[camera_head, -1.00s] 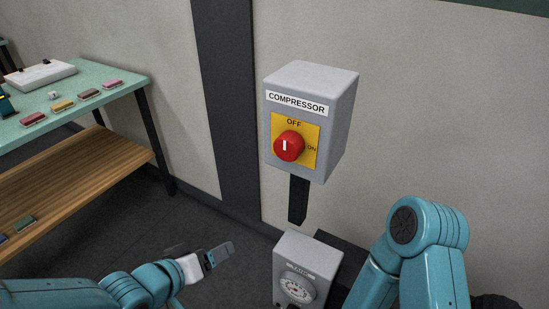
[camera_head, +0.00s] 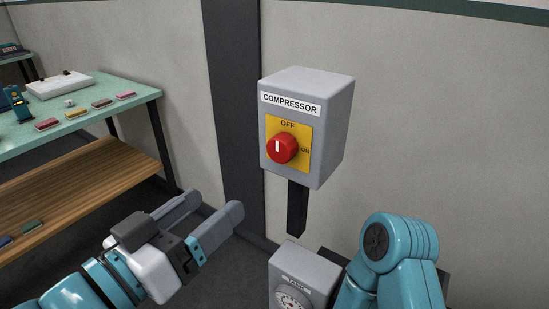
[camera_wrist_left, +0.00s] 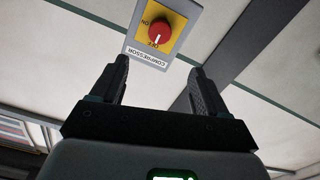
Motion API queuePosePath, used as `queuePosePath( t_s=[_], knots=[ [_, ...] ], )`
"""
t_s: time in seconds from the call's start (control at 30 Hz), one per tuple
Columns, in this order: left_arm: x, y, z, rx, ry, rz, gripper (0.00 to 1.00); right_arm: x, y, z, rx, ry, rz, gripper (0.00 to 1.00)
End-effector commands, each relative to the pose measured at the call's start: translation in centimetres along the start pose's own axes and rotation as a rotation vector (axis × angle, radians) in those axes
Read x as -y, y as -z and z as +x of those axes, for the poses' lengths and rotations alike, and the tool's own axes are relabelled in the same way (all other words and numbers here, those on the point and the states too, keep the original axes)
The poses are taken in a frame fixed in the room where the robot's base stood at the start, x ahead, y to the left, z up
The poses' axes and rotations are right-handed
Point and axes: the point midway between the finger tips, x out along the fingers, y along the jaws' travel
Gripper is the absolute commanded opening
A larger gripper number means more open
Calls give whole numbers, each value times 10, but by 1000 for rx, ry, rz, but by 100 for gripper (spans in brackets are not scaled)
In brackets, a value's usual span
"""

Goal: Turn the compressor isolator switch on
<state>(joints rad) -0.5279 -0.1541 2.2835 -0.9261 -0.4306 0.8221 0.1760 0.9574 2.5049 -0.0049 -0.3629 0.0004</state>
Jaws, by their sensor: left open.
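The compressor isolator (camera_head: 305,125) is a grey box on a dark post, with a yellow plate and a red round knob (camera_head: 281,148). The knob's white mark is upright, pointing at OFF; ON is printed to its right. My left gripper (camera_head: 209,212) is open and empty, below and left of the box, apart from it. In the left wrist view the red knob (camera_wrist_left: 161,32) shows upside down beyond the open fingers (camera_wrist_left: 160,80). My right arm shows at the lower right of the head view; its gripper is out of sight.
A second grey box with a dial (camera_head: 290,298) stands below the isolator. A green-topped bench (camera_head: 75,125) with several small coloured blocks and a wooden lower shelf (camera_head: 85,190) is at left. A dark pillar (camera_head: 232,100) runs up the wall behind.

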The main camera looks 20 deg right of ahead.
Motion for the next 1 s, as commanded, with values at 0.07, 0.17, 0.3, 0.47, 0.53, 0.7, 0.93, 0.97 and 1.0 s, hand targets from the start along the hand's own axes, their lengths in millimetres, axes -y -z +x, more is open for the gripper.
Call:
queuePosePath(
  t_s=[0.07, 0.17, 0.3, 0.47, 0.53, 0.7, 0.93, 0.97, 1.0],
  knots=[
    [0, -2, 10, 2, -4, 1, 75, -1, 0, 4, 0, 0, 0, 83],
    [-1, -4, 30, 4, -4, -1, 75, -3, 0, 9, 0, 0, 0, 83],
    [-1, -4, 64, 4, -2, -1, 75, -5, 0, 14, 0, 0, 0, 83],
    [-2, -4, 102, 5, 0, -1, 75, -6, 0, 15, 0, 0, 0, 83],
    [-2, -3, 118, 4, 1, -1, 75, -5, 0, 15, 0, 0, 0, 83],
    [-2, -1, 145, 2, 3, -1, 75, -5, 0, 14, 0, 0, 0, 83],
    [-2, -2, 160, 1, 4, 0, 75, -5, 0, 14, 0, 0, 0, 83],
    [-2, -2, 160, 1, 4, 0, 75, -5, 0, 14, 0, 0, 0, 83],
    [-2, -2, 160, 1, 4, 0, 75, -5, 0, 14, 0, 0, 0, 83]
  ],
)
